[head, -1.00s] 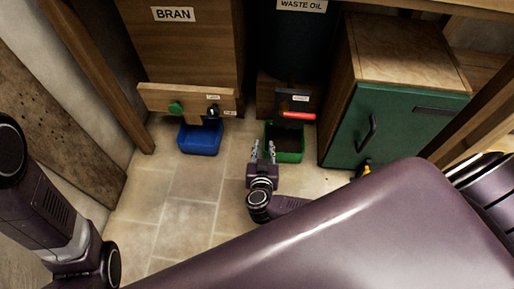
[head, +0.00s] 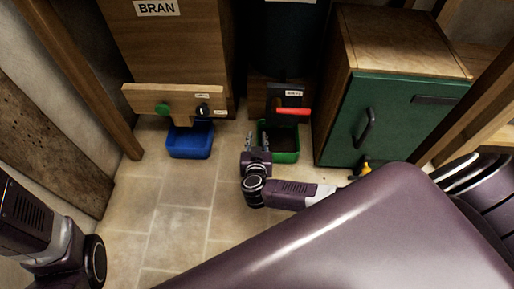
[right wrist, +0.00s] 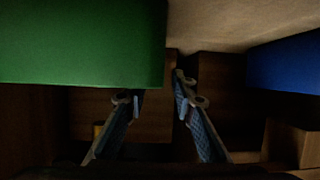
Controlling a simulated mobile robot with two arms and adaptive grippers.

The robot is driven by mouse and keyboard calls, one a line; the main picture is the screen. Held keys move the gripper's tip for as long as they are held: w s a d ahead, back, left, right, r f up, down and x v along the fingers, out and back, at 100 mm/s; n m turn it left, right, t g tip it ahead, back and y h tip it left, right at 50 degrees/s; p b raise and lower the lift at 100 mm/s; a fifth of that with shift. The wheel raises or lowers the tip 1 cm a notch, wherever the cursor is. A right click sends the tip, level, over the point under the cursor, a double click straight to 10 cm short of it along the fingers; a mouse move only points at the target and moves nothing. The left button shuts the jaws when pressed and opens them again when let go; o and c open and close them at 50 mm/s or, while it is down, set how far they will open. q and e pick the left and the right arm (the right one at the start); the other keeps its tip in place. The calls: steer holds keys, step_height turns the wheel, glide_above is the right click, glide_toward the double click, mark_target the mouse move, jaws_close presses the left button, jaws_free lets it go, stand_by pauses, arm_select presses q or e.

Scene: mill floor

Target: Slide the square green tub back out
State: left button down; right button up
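The square green tub (head: 286,157) stands on the floor under the waste oil drum, with dark contents. My right gripper (head: 257,137) is at the tub's left side, its fingers pointing toward the back. In the right wrist view the green tub (right wrist: 80,45) fills the upper left. The fingers of my right gripper (right wrist: 158,92) are spread apart there, with nothing visible between them. The left finger overlaps the tub's lower edge; I cannot tell whether it touches. My left arm shows at the lower left of the head view, but its gripper is out of view.
A blue tub (head: 190,147) stands under the bran bin (head: 170,45), left of the green one. A red lever (head: 292,111) sits just above the green tub. A green-doored cabinet (head: 393,122) stands close on the right. The tiled floor (head: 180,220) in front is clear.

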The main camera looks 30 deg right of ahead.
steer(key=shift+b+x, duration=0.35)
steer(key=shift+x, duration=0.5)
jaws_close()
